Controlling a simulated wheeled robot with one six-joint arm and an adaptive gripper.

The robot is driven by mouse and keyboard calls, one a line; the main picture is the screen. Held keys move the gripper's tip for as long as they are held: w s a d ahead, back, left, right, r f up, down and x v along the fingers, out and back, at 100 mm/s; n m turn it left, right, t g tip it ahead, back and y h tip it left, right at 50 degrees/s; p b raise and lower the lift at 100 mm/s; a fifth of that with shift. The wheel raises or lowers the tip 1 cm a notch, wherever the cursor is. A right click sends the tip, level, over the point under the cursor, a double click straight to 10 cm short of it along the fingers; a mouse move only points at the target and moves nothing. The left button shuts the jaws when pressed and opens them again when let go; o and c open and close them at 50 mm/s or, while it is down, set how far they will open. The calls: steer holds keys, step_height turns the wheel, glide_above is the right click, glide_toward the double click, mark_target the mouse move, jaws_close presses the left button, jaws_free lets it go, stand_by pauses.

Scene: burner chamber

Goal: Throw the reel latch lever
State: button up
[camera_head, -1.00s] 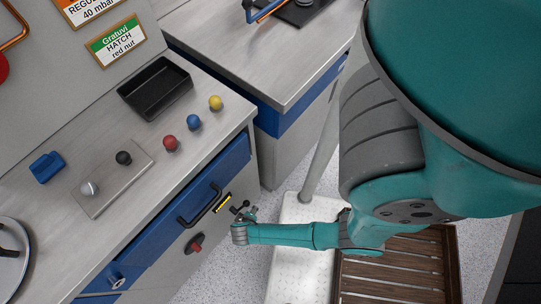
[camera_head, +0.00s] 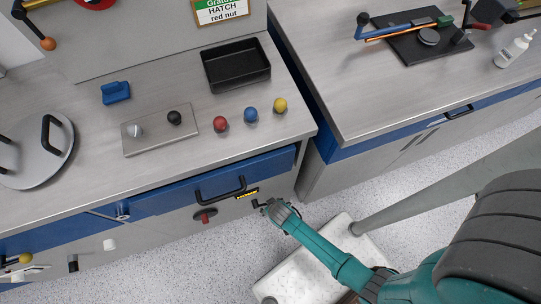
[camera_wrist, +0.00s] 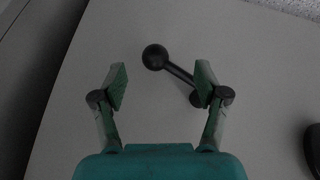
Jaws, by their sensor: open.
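A black lever with a round ball knob (camera_wrist: 155,57) shows in the wrist view against a plain grey panel. Its rod slants down to the right and its lower end is partly hidden by the right finger. My gripper (camera_wrist: 161,84) is open, and the knob lies between and slightly beyond its fingertips in the picture. I cannot tell whether the right finger touches the rod. In the head view my gripper (camera_head: 268,208) is at the grey cabinet front, beside a small dark fitting (camera_head: 256,203) just below a yellow-black label (camera_head: 247,194).
A blue drawer with a black handle (camera_head: 220,190) is above left of the gripper. A red knob (camera_head: 205,217) sits left on the grey front. Coloured balls, a black tray (camera_head: 236,66) and a steel plate (camera_head: 158,130) are on the worktop. A white step (camera_head: 312,270) stands below.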

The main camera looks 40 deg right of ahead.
steer(key=shift+x, duration=1.8)
steer(key=shift+a, duration=0.1)
